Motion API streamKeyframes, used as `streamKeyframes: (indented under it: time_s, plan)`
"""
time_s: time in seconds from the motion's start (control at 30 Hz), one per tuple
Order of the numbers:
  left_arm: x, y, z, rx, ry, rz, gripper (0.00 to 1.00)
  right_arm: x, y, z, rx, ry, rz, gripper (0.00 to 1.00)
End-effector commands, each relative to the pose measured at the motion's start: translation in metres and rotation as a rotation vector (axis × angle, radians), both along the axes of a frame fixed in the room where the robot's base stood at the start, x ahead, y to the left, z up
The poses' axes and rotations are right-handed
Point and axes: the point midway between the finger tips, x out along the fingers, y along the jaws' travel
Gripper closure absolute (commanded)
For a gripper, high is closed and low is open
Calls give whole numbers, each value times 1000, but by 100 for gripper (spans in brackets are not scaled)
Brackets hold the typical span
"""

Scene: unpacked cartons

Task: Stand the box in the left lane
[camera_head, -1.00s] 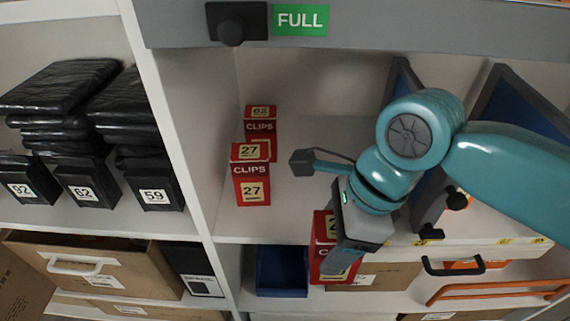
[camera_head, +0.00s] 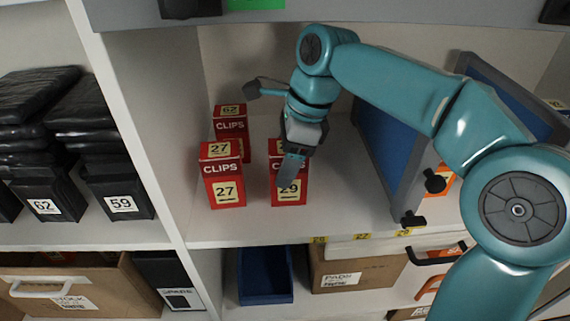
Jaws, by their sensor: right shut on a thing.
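A red CLIPS box labelled 29 (camera_head: 281,190) is upright in the left lane, between the red boxes and the blue divider. My right gripper (camera_head: 292,168) is shut on it from above and in front, hiding part of its face. Its base looks level with that of the red box labelled 27 (camera_head: 223,180) to its left; I cannot tell whether it touches the shelf. A narrow gap separates the two. Another red box labelled 62 (camera_head: 231,122) stands behind box 27. My left gripper is not in view.
A blue divider with a grey frame (camera_head: 388,150) stands to the right, with dark knobs at its front. Black packs (camera_head: 118,195) fill the bay on the left. Below are a blue bin (camera_head: 265,290) and a brown carton (camera_head: 345,277). Shelf floor is clear in front of the boxes.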

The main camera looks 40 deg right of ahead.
Motion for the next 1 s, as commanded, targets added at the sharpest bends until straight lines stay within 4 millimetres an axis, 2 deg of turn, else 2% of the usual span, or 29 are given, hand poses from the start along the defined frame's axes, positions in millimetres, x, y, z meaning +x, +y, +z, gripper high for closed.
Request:
streamKeyframes:
  time_s: [0.37,0.4,0.43,0.47,0.73,0.87,0.9,1.0]
  plan:
    - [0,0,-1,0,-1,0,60,0,0,-3,0,-3,-1,76]
    - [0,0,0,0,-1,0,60,0,0,-3,0,-3,-1,24]
    - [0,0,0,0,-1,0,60,0,0,-3,0,-2,-1,14]
    - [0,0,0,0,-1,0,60,0,0,-3,0,-2,-1,12]
    - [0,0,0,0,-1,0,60,0,0,-2,0,-2,-1,12]
    - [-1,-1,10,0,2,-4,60,-1,-2,12,0,-2,-2,12]
    - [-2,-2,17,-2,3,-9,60,-2,-3,19,0,-2,-2,12]
    - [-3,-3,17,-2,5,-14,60,-14,-23,15,0,0,-8,12]
